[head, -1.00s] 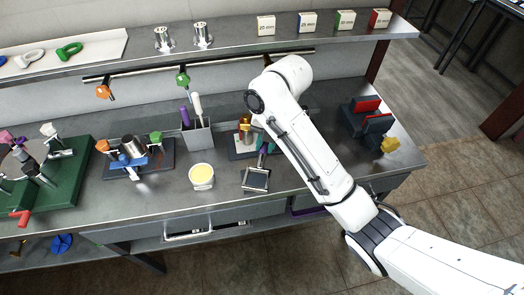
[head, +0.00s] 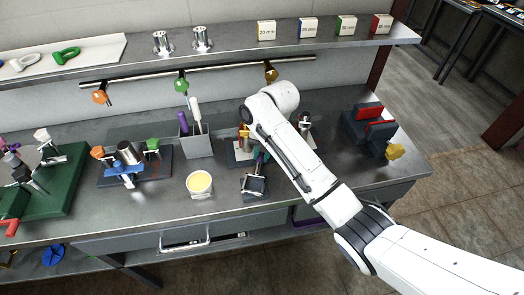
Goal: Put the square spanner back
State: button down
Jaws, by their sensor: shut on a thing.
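My arm reaches over the bench from the lower right, and its white wrist hangs above the middle. My gripper and its fingertips are hidden behind the wrist and forearm, so whatever it holds does not show. I cannot single out the square spanner. A dark plate with a gold part (head: 245,131) stands partly behind the wrist. A small dark square tray (head: 253,192) lies in front of it.
A grey holder (head: 197,146) with upright handles, a tub with yellow contents (head: 199,182), and a fixture with a blue clamp (head: 127,167) stand left. A red-and-dark vise (head: 367,125) stands right. A shelf (head: 230,56) runs above.

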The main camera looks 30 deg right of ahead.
jog(key=shift+f, duration=0.2)
jog(key=c, duration=1)
grip_release()
jog(key=shift+s+d+r+p, duration=0.25)
jog(key=shift+d+r, duration=0.05)
jog(key=shift+r, duration=1.75)
jog(key=shift+s+d+r+p, duration=0.2)
jog(key=shift+s+d+r, duration=0.1)
jog(key=shift+r, duration=1.7)
jog(key=shift+s+d+r+p, duration=0.2)
jog(key=shift+d+r+p, duration=0.1)
jog(key=shift+r, duration=1.75)
